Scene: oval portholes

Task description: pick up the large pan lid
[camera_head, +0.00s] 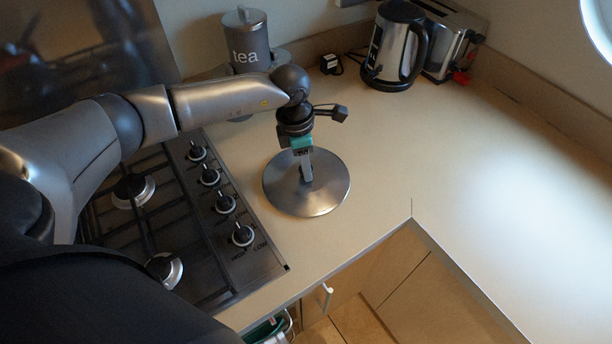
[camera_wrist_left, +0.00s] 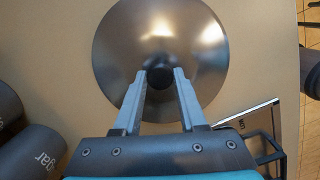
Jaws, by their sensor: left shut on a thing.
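The large pan lid (camera_head: 331,187) is a round, shiny metal disc. In the head view it is over the counter just right of the hob knobs; I cannot tell whether it touches the counter. My left gripper (camera_head: 306,176) points down at the middle of the lid. In the left wrist view the lid (camera_wrist_left: 160,35) fills the upper middle, and the fingers of my left gripper (camera_wrist_left: 160,82) are shut on its dark round knob (camera_wrist_left: 160,77). In the head view the arm and fingers hide the knob. My right gripper is not in view.
A gas hob (camera_head: 185,225) with several knobs lies left of the lid. A grey tea canister (camera_head: 247,45), a kettle (camera_head: 394,48) and a toaster (camera_head: 452,45) stand at the back. The counter (camera_head: 480,160) to the right is clear. Its front edge is near the lid.

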